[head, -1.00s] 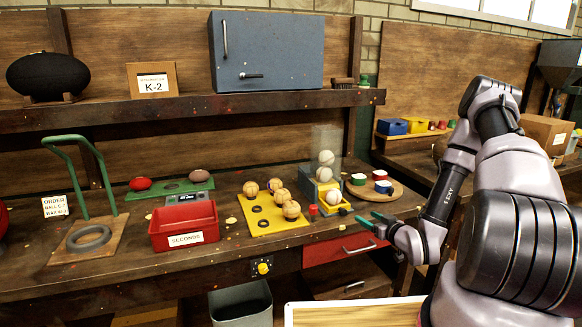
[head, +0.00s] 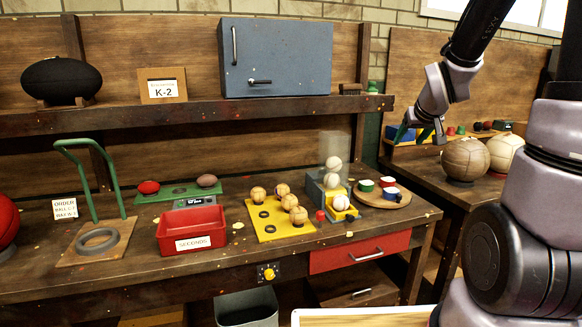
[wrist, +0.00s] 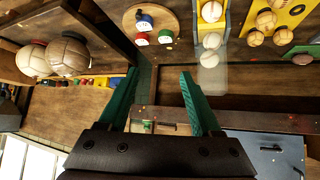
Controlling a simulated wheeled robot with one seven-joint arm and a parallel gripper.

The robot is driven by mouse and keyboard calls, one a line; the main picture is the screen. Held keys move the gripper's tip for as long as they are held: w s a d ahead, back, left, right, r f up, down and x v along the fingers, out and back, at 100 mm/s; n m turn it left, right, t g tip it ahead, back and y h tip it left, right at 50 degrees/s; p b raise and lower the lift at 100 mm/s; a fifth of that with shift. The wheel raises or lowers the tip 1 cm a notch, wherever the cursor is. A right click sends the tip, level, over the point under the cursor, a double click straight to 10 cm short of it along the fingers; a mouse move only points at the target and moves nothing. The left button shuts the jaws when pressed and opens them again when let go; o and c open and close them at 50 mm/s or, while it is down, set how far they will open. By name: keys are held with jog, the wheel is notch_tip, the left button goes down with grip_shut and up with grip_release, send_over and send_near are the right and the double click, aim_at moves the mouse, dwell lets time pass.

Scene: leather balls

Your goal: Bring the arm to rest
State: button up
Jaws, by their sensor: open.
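My gripper (head: 418,132) is raised in the air at the right in the head view, in front of the gap between the main bench and the right-hand bench. Its two green fingers (wrist: 160,85) stand wide apart in the wrist view, with nothing between them. The arm comes from the right side and bends down from above to the gripper. No object is held.
The bench holds a red bin (head: 191,226), a yellow ball tray (head: 268,228), a ball dispenser (head: 334,190) and a round board (head: 383,196). A blue cabinet (head: 276,57) stands on the shelf. Large balls (head: 465,159) sit on the right bench.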

jog(key=s+a+r+m+y, duration=0.1)
jog(key=s+a+r, duration=0.1)
jog(key=s, duration=0.5)
jog(key=s+a+r+m+g+y, duration=0.1)
jog(key=s+a+r, duration=0.2)
jog(key=s+r, duration=0.2)
jog(key=s+a+r+m+g+y, duration=0.1)
jog(key=s+r, duration=0.3)
jog(key=s, duration=0.6)
jog(key=shift+a+r+m, duration=0.15)
jog(key=shift+a+m, duration=0.15)
jog(key=shift+a, duration=0.6)
